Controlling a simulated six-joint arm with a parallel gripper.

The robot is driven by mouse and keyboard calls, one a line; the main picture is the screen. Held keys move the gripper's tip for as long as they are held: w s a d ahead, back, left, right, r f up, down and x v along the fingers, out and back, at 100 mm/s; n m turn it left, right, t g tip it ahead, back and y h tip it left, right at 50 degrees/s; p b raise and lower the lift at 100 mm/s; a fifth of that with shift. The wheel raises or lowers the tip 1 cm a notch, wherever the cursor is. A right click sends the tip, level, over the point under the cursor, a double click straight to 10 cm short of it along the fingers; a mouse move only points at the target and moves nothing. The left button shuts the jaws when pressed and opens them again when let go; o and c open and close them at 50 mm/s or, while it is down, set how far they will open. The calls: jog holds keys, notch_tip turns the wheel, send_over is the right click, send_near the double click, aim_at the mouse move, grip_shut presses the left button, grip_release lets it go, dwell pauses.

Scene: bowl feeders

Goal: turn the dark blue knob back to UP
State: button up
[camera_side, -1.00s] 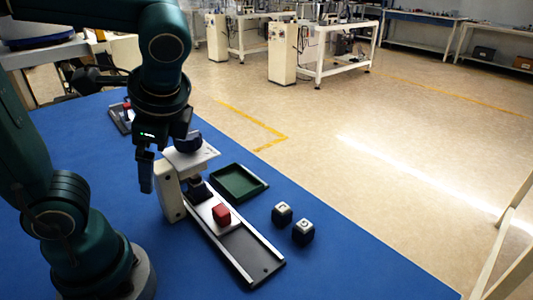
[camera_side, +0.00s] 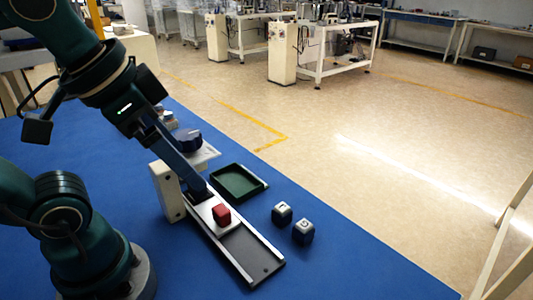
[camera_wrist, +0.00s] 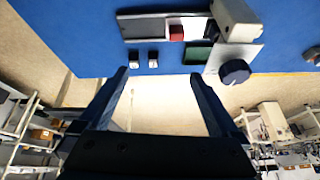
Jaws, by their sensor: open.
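In the wrist view the knob (camera_wrist: 235,71) shows at the right, outside my right-hand finger and not between the fingers. Its marking cannot be read. My gripper (camera_side: 196,185) is open and empty, tilted, with its fingers pointing down to the right in front of the plate in the side view. The fingers (camera_wrist: 158,76) stand wide apart in the wrist view. I cannot tell whether a finger touches the plate.
Two dark blocks with pale tops (camera_side: 282,212) stand to the right. The blue table's front right is clear.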

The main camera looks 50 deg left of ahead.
aim_at(193, 144)
jog(key=w+a+f+m+g+y, duration=0.1)
jog(key=w+a+f+m+y, duration=0.1)
jog(key=m+y, duration=0.3)
jog(key=w+a+f+m+g+y, duration=0.2)
jog(key=a+m+y, duration=0.1)
jog(key=m+y, duration=0.2)
jog(key=w+a+f+m+g+y, duration=0.1)
jog(key=w+a+f+m+y, duration=0.1)
jog(key=m+y, duration=0.3)
jog(key=shift+w+a+f+y, duration=0.2)
jog(key=shift+a+y, duration=0.3)
jog(key=shift+y, duration=0.3)
jog(key=shift+w+a+m+y, duration=0.2)
jog(key=shift+a+m+y, duration=0.15)
jog(key=shift+m+y, duration=0.45)
jog(key=shift+a+m, duration=0.4)
jog(key=shift+a, duration=0.25)
jog(key=shift+w+a, duration=0.2)
jog(key=shift+a, duration=1.9)
